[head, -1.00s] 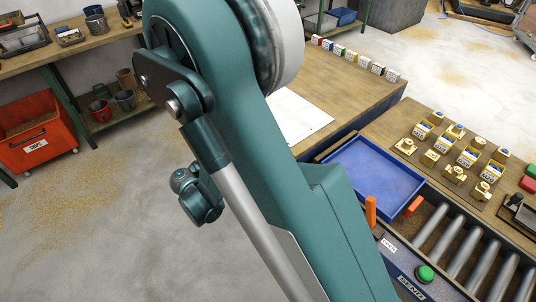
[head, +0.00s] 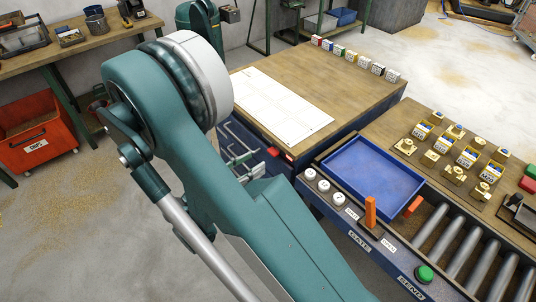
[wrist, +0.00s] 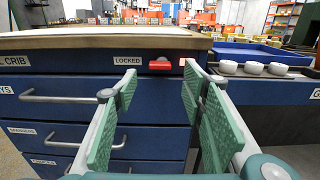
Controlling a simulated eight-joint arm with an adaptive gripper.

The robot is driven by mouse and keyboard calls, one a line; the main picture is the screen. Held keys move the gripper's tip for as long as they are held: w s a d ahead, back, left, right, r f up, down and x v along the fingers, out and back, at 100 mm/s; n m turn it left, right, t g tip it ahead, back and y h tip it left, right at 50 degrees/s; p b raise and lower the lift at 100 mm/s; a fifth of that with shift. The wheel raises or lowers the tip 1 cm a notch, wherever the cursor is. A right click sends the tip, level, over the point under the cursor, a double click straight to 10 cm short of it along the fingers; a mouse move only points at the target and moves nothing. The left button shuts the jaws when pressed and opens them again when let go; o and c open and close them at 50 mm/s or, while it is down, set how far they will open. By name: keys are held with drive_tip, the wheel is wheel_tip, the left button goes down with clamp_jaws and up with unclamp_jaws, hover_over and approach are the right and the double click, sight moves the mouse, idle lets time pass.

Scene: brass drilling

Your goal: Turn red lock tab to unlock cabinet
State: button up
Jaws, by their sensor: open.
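The red lock tab (wrist: 174,65) lies sideways on the blue cabinet's top front rail in the wrist view, to the right of a label reading LOCKED (wrist: 128,61). It also shows small in the head view (head: 273,152). The blue cabinet (wrist: 60,112) has several drawers with silver bar handles. My gripper (wrist: 160,83) is open and empty in the wrist view. Its two green-padded fingers reach toward the cabinet front, with the tab seen between and slightly above the fingertips, apart from them.
The wooden top (head: 340,80) over the cabinet carries a white sheet (head: 275,102) and several small coloured boxes. To its right are white knobs (head: 323,186), a blue tray (head: 375,180), orange posts, rollers and a green button (head: 425,273).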

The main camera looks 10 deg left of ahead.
sight(275, 151)
drive_tip(key=shift+w+d, duration=0.1)
drive_tip(key=b+x, duration=0.1)
drive_tip(key=x, duration=0.6)
drive_tip(key=shift+w+d+b, duration=0.2)
drive_tip(key=shift+b, duration=0.15)
drive_tip(key=c, duration=0.9)
